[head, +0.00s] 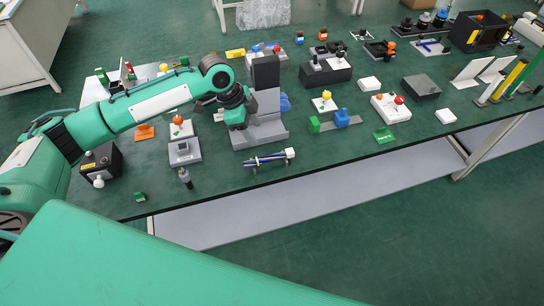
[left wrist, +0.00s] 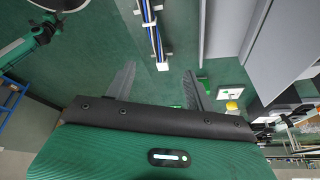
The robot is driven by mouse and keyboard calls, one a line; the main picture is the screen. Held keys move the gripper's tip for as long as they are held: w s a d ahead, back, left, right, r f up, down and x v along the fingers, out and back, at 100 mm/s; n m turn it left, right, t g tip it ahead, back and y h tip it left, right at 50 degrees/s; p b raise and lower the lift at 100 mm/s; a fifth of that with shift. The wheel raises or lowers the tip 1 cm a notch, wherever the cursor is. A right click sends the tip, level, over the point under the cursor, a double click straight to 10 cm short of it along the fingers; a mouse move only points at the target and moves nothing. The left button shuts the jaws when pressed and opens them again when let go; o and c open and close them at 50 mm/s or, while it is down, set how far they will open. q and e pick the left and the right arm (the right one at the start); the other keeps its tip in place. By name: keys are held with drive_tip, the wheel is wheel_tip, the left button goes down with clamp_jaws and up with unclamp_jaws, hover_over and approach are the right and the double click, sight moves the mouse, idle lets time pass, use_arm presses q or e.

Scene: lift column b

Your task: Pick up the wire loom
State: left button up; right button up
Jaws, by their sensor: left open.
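The wire loom (head: 270,159) is a short bundle of blue, dark and pale wires with white end pieces. It lies near the front edge of the green table. In the left wrist view the wire loom (left wrist: 153,32) runs from the top edge to just beyond the fingertips, roughly between their lines. My left gripper (head: 236,117) is beside the grey stepped block, behind and left of the loom; its fingers are hard to make out there. In the left wrist view my left gripper (left wrist: 158,82) has its two dark fingers spread wide, with nothing between them. My right gripper is not in view.
A grey stepped block (head: 266,105) stands tall right by my left gripper. A grey box-like device (head: 184,151) and a small dark cylinder (head: 186,179) lie left of the loom. A green and blue block part (head: 334,121) is to the right. The table around the loom is mostly clear.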

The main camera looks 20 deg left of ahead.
use_arm(q)
approach(272, 156)
wheel_tip(272, 156, down, 2)
drive_tip(key=shift+w+d+f+p, duration=0.2)
drive_tip(key=shift+d+f, duration=0.1)
drive_tip(key=shift+f, duration=0.15)
drive_tip(key=shift+w+d+f+p, duration=0.1)
drive_tip(key=shift+d+f+p, duration=0.15)
drive_tip(key=shift+f, duration=0.2)
drive_tip(key=p+x, duration=0.1)
drive_tip(key=x, duration=0.3)
drive_tip(key=shift+s+d+f, duration=0.1)
drive_tip(key=shift+d+f, duration=0.05)
drive_tip(key=shift+d, duration=0.1)
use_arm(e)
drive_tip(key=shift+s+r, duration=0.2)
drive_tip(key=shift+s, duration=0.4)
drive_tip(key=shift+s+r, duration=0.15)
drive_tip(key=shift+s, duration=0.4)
use_arm(q)
drive_tip(key=c, duration=1.1)
clamp_jaws()
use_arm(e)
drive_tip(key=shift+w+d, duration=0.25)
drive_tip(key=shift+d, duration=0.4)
